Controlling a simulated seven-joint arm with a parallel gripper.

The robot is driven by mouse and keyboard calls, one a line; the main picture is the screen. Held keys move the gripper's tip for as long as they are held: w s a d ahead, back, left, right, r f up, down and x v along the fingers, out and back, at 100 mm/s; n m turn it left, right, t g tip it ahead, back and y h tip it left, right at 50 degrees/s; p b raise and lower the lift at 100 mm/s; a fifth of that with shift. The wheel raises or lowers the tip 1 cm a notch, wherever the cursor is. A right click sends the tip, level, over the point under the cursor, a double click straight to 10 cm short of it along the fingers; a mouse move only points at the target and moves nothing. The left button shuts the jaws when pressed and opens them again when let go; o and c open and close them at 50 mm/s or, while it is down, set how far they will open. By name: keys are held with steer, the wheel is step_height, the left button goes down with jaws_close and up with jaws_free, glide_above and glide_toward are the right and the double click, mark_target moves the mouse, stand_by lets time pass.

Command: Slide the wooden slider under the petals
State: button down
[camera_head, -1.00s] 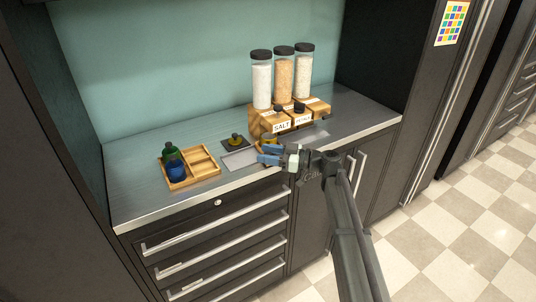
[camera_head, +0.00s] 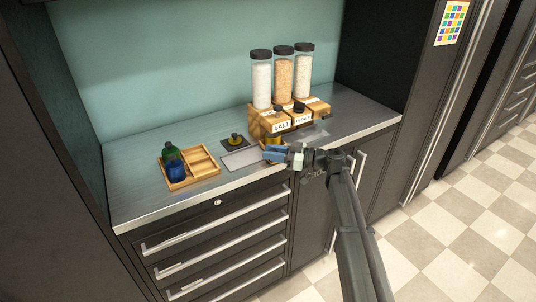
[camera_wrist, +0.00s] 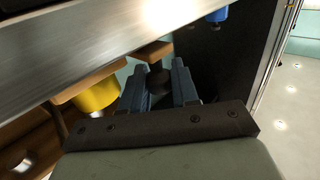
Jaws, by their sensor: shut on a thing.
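My gripper (camera_head: 270,152) is at the counter's front edge, just in front of the wooden dispenser block (camera_head: 262,118). In the wrist view its fingers (camera_wrist: 160,82) are closed around a dark round knob (camera_wrist: 158,80). Wood (camera_wrist: 150,52) that appears to be the slider shows behind the knob. A yellow cup (camera_wrist: 97,94) is beside the fingers, against a wooden piece. In the head view the slider is mostly hidden by my gripper. The petals label (camera_head: 303,119) is on the block's right part, right of the salt label (camera_head: 281,127).
Three tall jars with black lids (camera_head: 283,80) stand on the block. A wooden tray (camera_head: 205,165) with a green bottle (camera_head: 170,152) and a blue container (camera_head: 176,170) is at the left. A dark square piece (camera_head: 236,142) and a pale flat plate (camera_head: 242,159) lie between them.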

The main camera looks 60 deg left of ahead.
steer(key=w, duration=1)
steer(key=shift+w+a+r, duration=0.1)
steer(key=shift+w+r, duration=0.2)
steer(key=shift+w, duration=0.1)
steer(key=c, duration=0.9)
jaws_free()
steer(key=shift+c, duration=0.2)
steer(key=shift+f, duration=0.1)
steer(key=v, duration=1.4)
